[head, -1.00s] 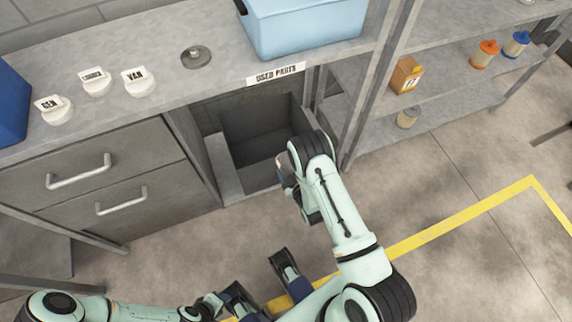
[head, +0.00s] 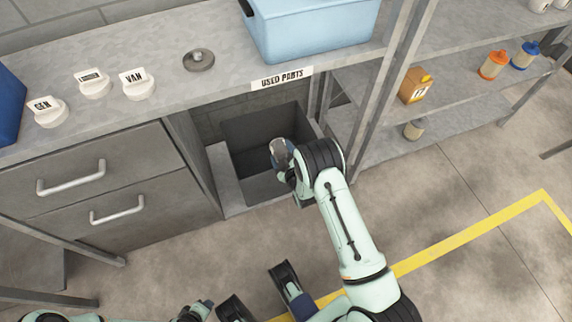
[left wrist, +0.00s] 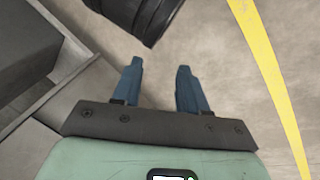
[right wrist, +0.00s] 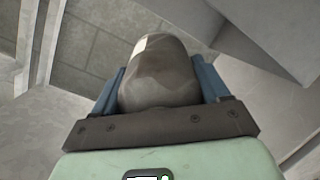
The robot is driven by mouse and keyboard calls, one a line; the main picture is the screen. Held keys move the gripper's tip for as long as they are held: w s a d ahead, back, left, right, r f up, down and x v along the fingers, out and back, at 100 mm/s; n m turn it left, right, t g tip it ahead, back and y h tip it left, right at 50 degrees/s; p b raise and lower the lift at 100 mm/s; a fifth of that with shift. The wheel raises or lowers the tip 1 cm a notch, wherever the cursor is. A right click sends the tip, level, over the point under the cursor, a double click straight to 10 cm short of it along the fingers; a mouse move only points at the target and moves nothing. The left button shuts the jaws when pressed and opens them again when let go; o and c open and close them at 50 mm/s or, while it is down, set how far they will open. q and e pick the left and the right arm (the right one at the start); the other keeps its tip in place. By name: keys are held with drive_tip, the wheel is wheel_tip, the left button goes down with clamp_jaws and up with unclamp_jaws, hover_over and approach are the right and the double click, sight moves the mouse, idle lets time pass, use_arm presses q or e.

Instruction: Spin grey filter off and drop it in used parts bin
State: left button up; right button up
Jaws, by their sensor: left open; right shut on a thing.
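The grey filter (right wrist: 160,75) is clasped between the two blue fingers of my right gripper (right wrist: 160,90), which is shut on it. In the head view the filter (head: 281,153) shows as a small grey-brown rounded piece at the end of my right arm, in front of the used parts bin. The used parts bin (head: 262,128) is a dark open box under the bench, below the "USED PARTS" label (head: 282,79). My arm hides part of it. My left gripper (left wrist: 157,85) is open and empty above the floor.
A light blue crate (head: 315,35) stands on the bench, with labelled white knobs (head: 94,84) and a round metal piece (head: 199,60) to its left. Shelves (head: 450,115) at right hold orange and blue-topped containers. Drawers (head: 100,190) stand left of the bin. The floor at right is clear.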

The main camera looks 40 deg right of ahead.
sight(286, 157)
drive_tip(key=b+x, duration=0.1)
drive_tip(key=x, duration=0.1)
drive_tip(key=r+b+x, duration=0.1)
drive_tip(key=x, duration=0.1)
drive_tip(key=shift+w, duration=0.1)
use_arm(q)
drive_tip(key=s+a+f+g+b, duration=0.2)
drive_tip(key=s+f+b, duration=0.1)
drive_tip(key=s+f, duration=0.3)
drive_tip(key=shift+s+a+f+n+g+b, duration=0.2)
drive_tip(key=shift+s+f+n+g+b, duration=0.15)
drive_tip(key=shift+f, duration=1.05)
use_arm(e)
drive_tip(key=shift+w+d+r, duration=0.1)
drive_tip(key=shift+w+d, duration=0.1)
drive_tip(key=shift+w, duration=0.65)
drive_tip(key=shift+w+d+f, duration=0.1)
drive_tip(key=shift+w+d, duration=0.1)
drive_tip(key=shift+w, duration=0.65)
drive_tip(key=shift+w+d+r, duration=0.1)
drive_tip(key=shift+w+d, duration=0.1)
drive_tip(key=shift+w, duration=0.65)
use_arm(q)
drive_tip(key=shift+w, duration=0.1)
